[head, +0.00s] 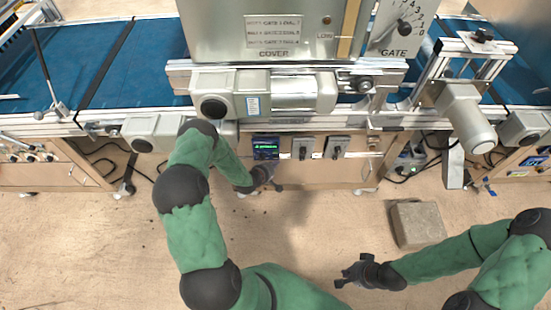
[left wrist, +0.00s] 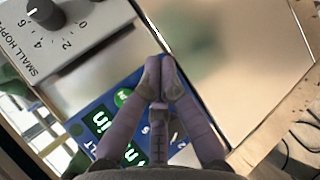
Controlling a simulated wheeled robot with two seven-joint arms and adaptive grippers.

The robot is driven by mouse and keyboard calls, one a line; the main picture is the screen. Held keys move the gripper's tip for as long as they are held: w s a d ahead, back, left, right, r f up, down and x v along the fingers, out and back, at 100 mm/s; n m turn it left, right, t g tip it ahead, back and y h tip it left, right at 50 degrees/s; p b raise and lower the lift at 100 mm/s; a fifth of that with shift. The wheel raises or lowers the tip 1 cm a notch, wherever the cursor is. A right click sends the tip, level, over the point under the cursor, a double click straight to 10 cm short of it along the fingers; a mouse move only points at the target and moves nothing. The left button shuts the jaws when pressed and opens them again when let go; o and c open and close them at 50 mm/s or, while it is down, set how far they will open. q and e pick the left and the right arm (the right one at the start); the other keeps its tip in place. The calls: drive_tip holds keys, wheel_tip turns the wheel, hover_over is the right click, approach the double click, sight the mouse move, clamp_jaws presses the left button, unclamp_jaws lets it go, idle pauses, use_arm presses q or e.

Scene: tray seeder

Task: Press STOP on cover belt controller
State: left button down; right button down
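The cover belt controller (head: 266,147) is a small dark blue panel with a green-lit display, under the machine's front rail in the head view. In the left wrist view, its blue face (left wrist: 84,128) shows green digits and a round green button (left wrist: 122,97). I cannot make out a STOP button; my fingers hide part of the panel. My left gripper (left wrist: 160,64) is shut and empty, its fingertips together over the panel; contact cannot be told. In the head view, the left gripper (head: 268,177) is just below the controller. My right gripper (head: 342,277) is open and empty, low over the floor.
Two grey switch boxes (head: 303,148) (head: 337,147) sit right of the controller. A motor housing (head: 265,94) juts out above it. A SMALL HOPPER dial plate (left wrist: 62,38) is beside the panel in the left wrist view. A grey block (head: 418,224) lies on the open floor.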

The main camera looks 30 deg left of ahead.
use_arm(q)
drive_tip(key=shift+s, duration=0.1)
drive_tip(key=shift+s+d+p, duration=0.25)
drive_tip(key=shift+s+d, duration=0.2)
drive_tip(key=shift+s, duration=0.25)
drive_tip(key=shift+s+d+p, duration=0.2)
drive_tip(key=shift+s+d, duration=0.25)
drive_tip(key=shift+s, duration=0.3)
drive_tip(key=shift+s+d+p, duration=0.25)
drive_tip(key=shift+s+d, duration=0.2)
drive_tip(key=shift+s, duration=0.25)
drive_tip(key=s+d+r+m+g+h+p, duration=0.1)
drive_tip(key=s+d+r+m+g+p, duration=0.2)
drive_tip(key=d, duration=0.4)
drive_tip(key=s+d+r+m+g+h+p, duration=0.1)
drive_tip(key=s+d+m+g+h, duration=0.15)
drive_tip(key=s+d+m, duration=0.35)
drive_tip(key=s+d+r+m+g, duration=0.2)
drive_tip(key=s+d+r+m, duration=0.1)
drive_tip(key=s, duration=0.3)
drive_tip(key=s+d+r+m+g+p, duration=0.1)
drive_tip(key=s+d+r+m+g, duration=0.2)
drive_tip(key=s+d, duration=0.3)
drive_tip(key=shift+s+r+m+g, duration=0.35)
drive_tip(key=shift+s+m, duration=0.35)
drive_tip(key=shift+s, duration=0.1)
drive_tip(key=shift+a, duration=0.1)
